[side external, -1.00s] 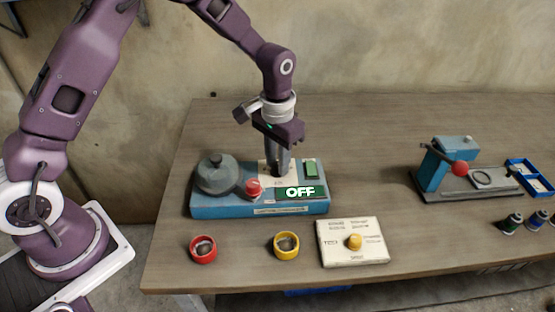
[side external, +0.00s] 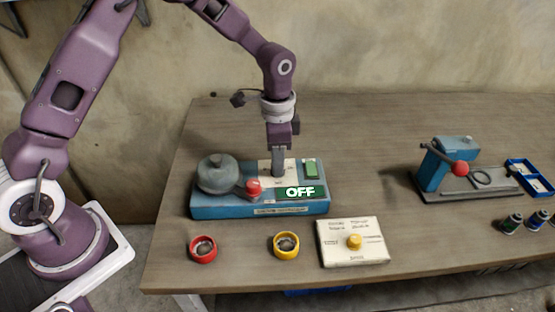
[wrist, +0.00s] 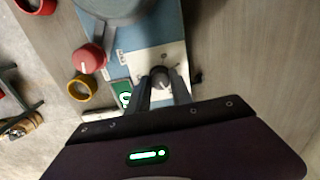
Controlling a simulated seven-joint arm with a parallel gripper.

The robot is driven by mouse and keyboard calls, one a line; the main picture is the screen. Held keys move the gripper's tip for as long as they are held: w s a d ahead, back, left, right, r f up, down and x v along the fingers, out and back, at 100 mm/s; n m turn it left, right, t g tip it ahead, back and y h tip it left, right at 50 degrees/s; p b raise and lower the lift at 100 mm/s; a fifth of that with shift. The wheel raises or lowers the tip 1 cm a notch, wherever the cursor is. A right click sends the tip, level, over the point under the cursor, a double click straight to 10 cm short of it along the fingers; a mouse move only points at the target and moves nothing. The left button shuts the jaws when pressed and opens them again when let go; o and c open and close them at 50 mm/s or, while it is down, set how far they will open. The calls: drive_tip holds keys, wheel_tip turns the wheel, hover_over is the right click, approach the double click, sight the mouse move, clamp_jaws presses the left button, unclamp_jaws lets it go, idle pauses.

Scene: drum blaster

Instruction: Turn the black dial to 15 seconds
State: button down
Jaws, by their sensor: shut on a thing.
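The blue machine (side external: 235,210) stands on the table with a white dial plate (side external: 264,172) on its top. My gripper (side external: 278,174) points straight down over this plate. In the wrist view, my gripper (wrist: 165,88) has its two fingers closed on either side of the dark dial (wrist: 160,76). The dial's pointer and the plate's markings are too small to read. In the side view the fingers hide the dial. A green display (side external: 300,192) on the machine reads OFF.
A grey lidded drum (side external: 217,175) and a red knob (side external: 253,187) sit on the machine's left. A blue device (side external: 447,165) stands at right.

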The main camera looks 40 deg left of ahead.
idle(0.3)
drive_tip(key=c, duration=1.1)
unclamp_jaws()
drive_tip(key=shift+c, duration=0.2)
drive_tip(key=shift+r, duration=0.15)
